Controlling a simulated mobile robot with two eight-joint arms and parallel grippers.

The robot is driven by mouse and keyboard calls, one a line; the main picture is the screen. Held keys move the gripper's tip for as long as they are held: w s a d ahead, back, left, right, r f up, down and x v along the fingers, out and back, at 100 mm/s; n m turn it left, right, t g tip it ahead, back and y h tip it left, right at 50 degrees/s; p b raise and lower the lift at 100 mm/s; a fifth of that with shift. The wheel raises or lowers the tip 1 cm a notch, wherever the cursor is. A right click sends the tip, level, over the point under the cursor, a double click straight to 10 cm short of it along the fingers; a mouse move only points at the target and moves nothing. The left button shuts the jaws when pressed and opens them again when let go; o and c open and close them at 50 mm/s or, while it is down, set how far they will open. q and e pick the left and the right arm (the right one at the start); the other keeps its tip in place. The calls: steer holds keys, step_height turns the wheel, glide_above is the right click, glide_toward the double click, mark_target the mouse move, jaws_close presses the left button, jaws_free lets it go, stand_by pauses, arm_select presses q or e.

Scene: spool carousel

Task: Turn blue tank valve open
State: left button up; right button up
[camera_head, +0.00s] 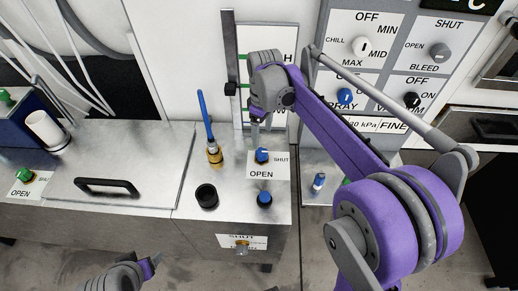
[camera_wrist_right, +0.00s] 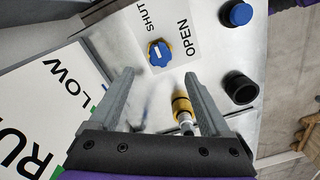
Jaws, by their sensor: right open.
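The blue valve knob (camera_head: 262,155) sits on a white plate marked SHUT and OPEN on the metal deck. In the right wrist view the blue knob (camera_wrist_right: 159,53) has a yellow edge and a white mark; I cannot tell exactly which way the mark points. My right gripper (camera_head: 259,126) is above and behind the knob, pointing down. In the wrist view its fingers (camera_wrist_right: 158,80) are apart and empty, with the knob just beyond the tips, not between them. My left gripper (camera_head: 154,263) shows partly at the lower left, away from the valve; its fingers are unclear.
A brass fitting with a blue hose (camera_head: 214,155) stands left of the valve. A black cup (camera_head: 207,196) and a blue cap (camera_head: 264,198) are in front. A green knob (camera_head: 24,175) is far left. A control panel (camera_head: 385,80) rises behind right.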

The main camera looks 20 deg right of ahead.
mark_target(262, 152)
step_height(262, 152, down, 8)
steer(key=shift+s+f, duration=0.1)
stand_by(0.4)
jaws_close()
